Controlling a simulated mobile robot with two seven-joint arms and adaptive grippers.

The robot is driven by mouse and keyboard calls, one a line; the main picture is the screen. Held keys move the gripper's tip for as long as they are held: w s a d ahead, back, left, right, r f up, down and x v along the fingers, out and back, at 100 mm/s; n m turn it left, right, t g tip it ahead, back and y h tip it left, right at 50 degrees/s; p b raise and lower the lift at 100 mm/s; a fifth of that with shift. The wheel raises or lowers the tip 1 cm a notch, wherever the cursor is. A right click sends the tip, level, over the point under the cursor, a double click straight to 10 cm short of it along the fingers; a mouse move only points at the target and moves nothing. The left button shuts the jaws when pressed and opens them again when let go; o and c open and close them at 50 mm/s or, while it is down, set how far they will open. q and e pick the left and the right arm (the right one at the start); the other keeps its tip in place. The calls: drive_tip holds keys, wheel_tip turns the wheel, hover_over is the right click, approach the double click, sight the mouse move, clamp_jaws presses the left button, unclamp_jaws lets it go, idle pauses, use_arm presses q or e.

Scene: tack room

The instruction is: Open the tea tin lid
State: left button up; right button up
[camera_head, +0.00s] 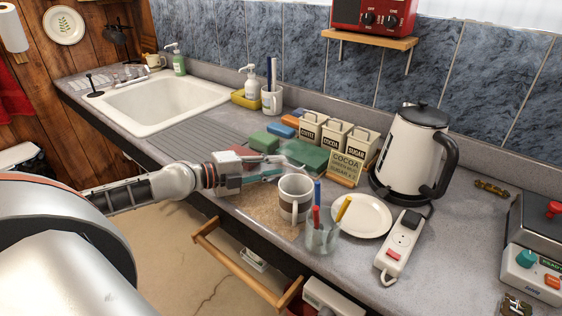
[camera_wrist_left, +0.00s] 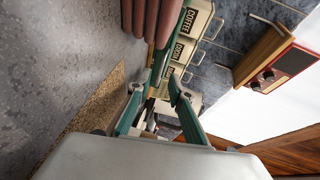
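Three cream tins with dark labels and lid handles stand in a row by the wall: a left tin (camera_head: 309,130), a middle tin (camera_head: 332,138) and a right tin (camera_head: 357,146). The left label looks like COFFEE; no label clearly reads TEA. All lids look shut. My left gripper (camera_head: 276,171) is over the counter, in front of and left of the tins, apart from them. In the left wrist view its two teal fingers (camera_wrist_left: 155,92) stand apart with the tins beyond, the COFFEE label (camera_wrist_left: 189,20) at the top. My right gripper is out of view.
A green block (camera_head: 306,156) lies between my left gripper and the tins. A striped mug (camera_head: 296,190), a glass with pens (camera_head: 321,238), a white plate (camera_head: 361,215) and a kettle (camera_head: 410,160) crowd the right. A sink (camera_head: 165,100) is at the left.

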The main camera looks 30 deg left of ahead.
sight(301, 157)
use_arm(q)
drive_tip(key=shift+w+d+p, duration=0.25)
drive_tip(key=shift+w+p, duration=0.05)
drive_tip(key=shift+w, duration=0.35)
drive_tip(key=shift+w+d+f, duration=0.2)
drive_tip(key=shift+w+d, duration=0.05)
drive_tip(key=shift+w, duration=0.05)
clamp_jaws()
drive_tip(key=shift+w+r, duration=0.15)
